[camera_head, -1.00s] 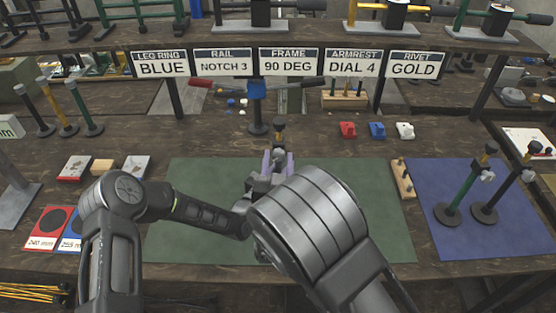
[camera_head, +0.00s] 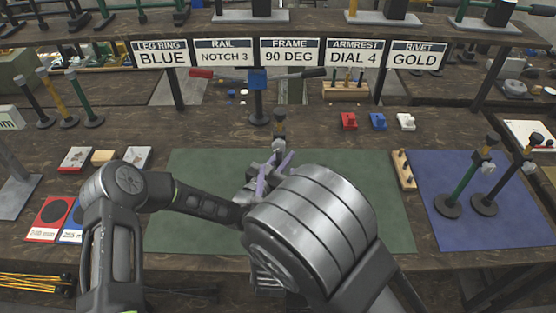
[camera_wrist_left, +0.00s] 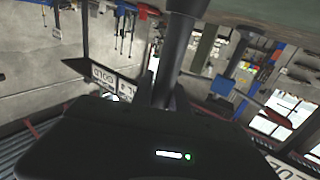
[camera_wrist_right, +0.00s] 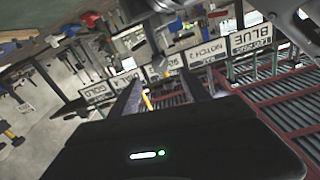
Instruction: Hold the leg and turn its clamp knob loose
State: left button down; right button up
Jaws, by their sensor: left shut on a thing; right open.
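The leg (camera_head: 279,126) stands upright over the green mat, with a dark cap and a yellowish band at its top. Its small silver clamp knob (camera_head: 278,146) shows below the band. In the left wrist view the leg is a dark pole (camera_wrist_left: 178,45) rising from the jaws. My left gripper (camera_head: 252,190) is shut on the leg's lower part, mostly hidden behind my right wrist. My right gripper (camera_head: 274,172) is open near the knob, its purple fingers tilted. Its spread fingers also show in the right wrist view (camera_wrist_right: 172,88). Whether they touch the knob cannot be told.
Two more legs stand on the blue mat (camera_head: 465,232) at right. A wooden peg block (camera_head: 404,170) lies between the mats. A blue-headed press (camera_head: 257,92) stands behind, under the sign row. The green mat (camera_head: 190,225) is otherwise clear.

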jog(key=s, duration=0.3)
jog(key=shift+s, duration=0.15)
dwell(0.4)
